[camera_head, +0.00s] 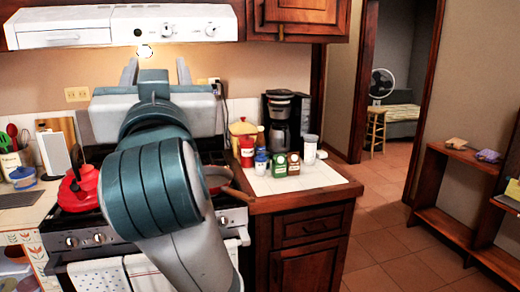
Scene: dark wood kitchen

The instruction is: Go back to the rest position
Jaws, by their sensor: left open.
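My left gripper (157,72) is raised in front of the stove, with its two fingers pointing up and spread apart below the white range hood (122,27). Nothing shows between the fingers. My left arm, teal and grey, rises from the bottom centre and hides much of the stove (90,238). My right gripper is not in view.
A red kettle (80,190) sits on the stove's left side. On the right counter (258,184) stand a coffee maker (281,125) and several jars and canisters. Open tiled floor (385,250) lies between this counter and a low wooden shelf (452,170) at the right.

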